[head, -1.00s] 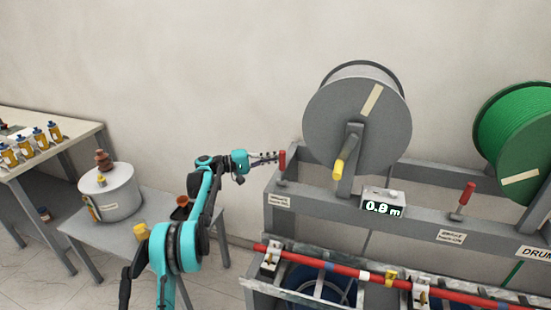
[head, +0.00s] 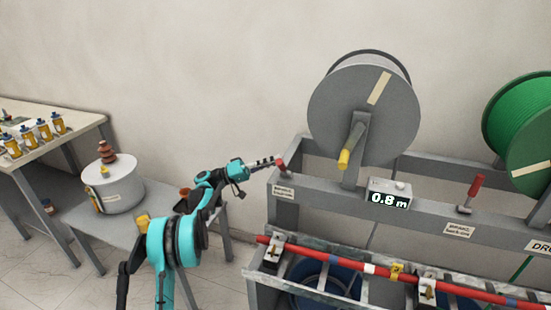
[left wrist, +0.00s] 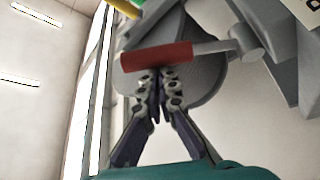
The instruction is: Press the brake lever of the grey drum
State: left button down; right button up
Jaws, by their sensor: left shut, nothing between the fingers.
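The grey drum (head: 349,115) hangs on its stand, with a yellow-gripped crank (head: 344,158) on its front. Its brake lever has a red handle (head: 281,165) at the left end of the stand's beam; the handle now leans left in the head view. In the left wrist view the red handle (left wrist: 156,56) lies across my fingertips. My left gripper (head: 272,162) is shut and empty, its tips at the handle, seemingly touching it. The same gripper shows in the left wrist view (left wrist: 158,80). My right gripper is not in view.
A counter display (head: 388,200) reads 0.8 m. A second red lever (head: 475,187) stands upright before the green drum (head: 520,120). Below runs a red bar (head: 365,268) with clamps. At left, a small table (head: 75,215) bears a grey canister (head: 118,187).

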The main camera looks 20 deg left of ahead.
pick_arm(q)
jog(key=shift+s+f+b, duration=0.35)
jog(key=shift+s+f, duration=0.6)
jog(key=shift+s, duration=0.1)
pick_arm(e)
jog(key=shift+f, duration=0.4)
pick_arm(q)
jog(key=shift+f, duration=0.2)
